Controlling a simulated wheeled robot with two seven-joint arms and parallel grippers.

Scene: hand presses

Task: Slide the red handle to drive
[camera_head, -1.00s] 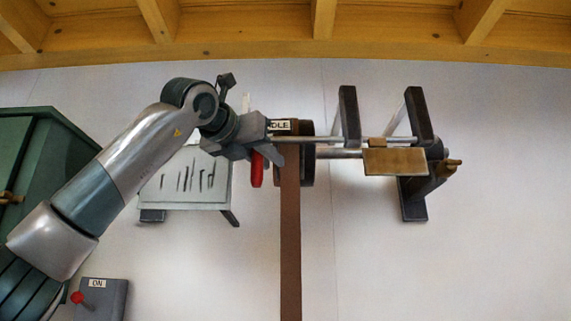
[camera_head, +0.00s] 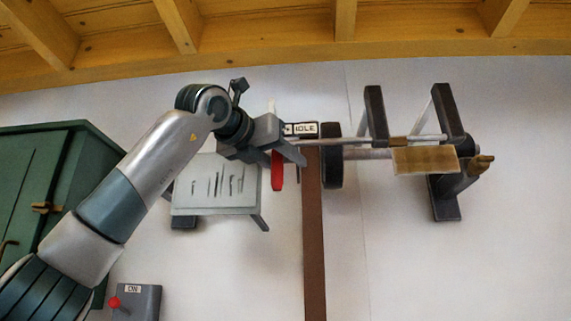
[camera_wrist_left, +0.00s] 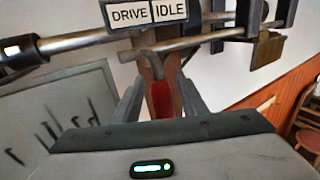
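The red handle (camera_head: 277,172) hangs down below a metal bar, under the IDLE label (camera_head: 305,129). In the left wrist view the red handle (camera_wrist_left: 160,99) hangs below the DRIVE label (camera_wrist_left: 130,13) and the IDLE label (camera_wrist_left: 169,10). My left gripper (camera_head: 288,156) is at the handle and hides its upper part in the head view. In the left wrist view its two fingers (camera_wrist_left: 160,105) stand apart with the red handle between them, a gap showing on each side. My right gripper is not in view.
A brown belt (camera_head: 314,240) runs down from the shaft beside a black pulley (camera_head: 332,156). A brass-coloured plate (camera_head: 425,160) and dark posts stand to the right. A marked grey board (camera_head: 215,190), green cabinet (camera_head: 75,190) and ON switch box (camera_head: 138,302) are on the left.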

